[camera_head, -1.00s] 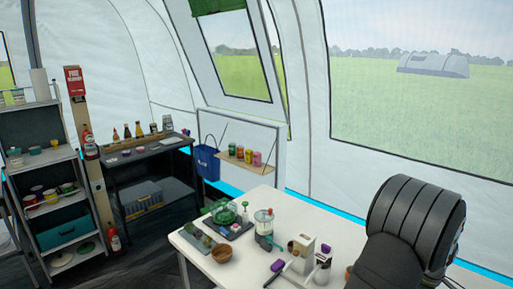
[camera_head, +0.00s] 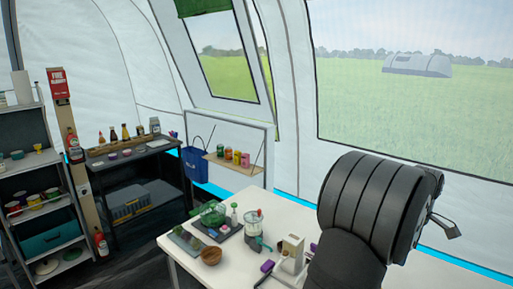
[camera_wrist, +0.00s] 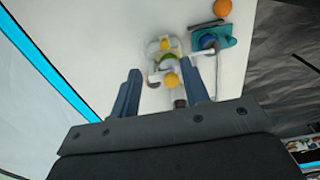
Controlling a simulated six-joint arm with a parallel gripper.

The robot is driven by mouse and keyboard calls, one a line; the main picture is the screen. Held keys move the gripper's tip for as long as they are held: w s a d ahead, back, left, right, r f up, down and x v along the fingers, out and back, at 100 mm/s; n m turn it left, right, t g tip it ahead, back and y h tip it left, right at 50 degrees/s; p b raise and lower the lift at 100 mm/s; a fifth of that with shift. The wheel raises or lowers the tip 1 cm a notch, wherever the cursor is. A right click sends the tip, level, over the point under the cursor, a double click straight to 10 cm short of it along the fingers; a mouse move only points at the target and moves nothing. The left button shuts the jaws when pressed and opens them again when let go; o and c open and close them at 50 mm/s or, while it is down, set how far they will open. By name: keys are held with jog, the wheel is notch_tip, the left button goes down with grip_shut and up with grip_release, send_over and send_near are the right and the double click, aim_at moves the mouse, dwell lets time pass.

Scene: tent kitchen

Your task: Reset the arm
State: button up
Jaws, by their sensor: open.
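My gripper (camera_wrist: 162,70) is open in the wrist view, with its two blue-grey fingers apart and nothing held. Behind them in that view lie the white table top and several small items, which look apart from the fingers. In the head view my dark, ribbed arm rises at the right, above the right part of the white table (camera_head: 190,266). A small grey part of my gripper sticks out to its right. The arm hides the right part of the table.
On the table are a brown bowl (camera_head: 211,256), a clear-jarred blender (camera_head: 253,226), a green wire basket (camera_head: 212,213) and a white appliance (camera_head: 292,250). A wall shelf (camera_head: 232,164) holds several jars. A black rack (camera_head: 140,195) and a grey shelf unit (camera_head: 45,215) stand left.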

notch_tip(320, 180, down, 7)
dwell(0.3)
jog(key=shift+f, duration=0.1)
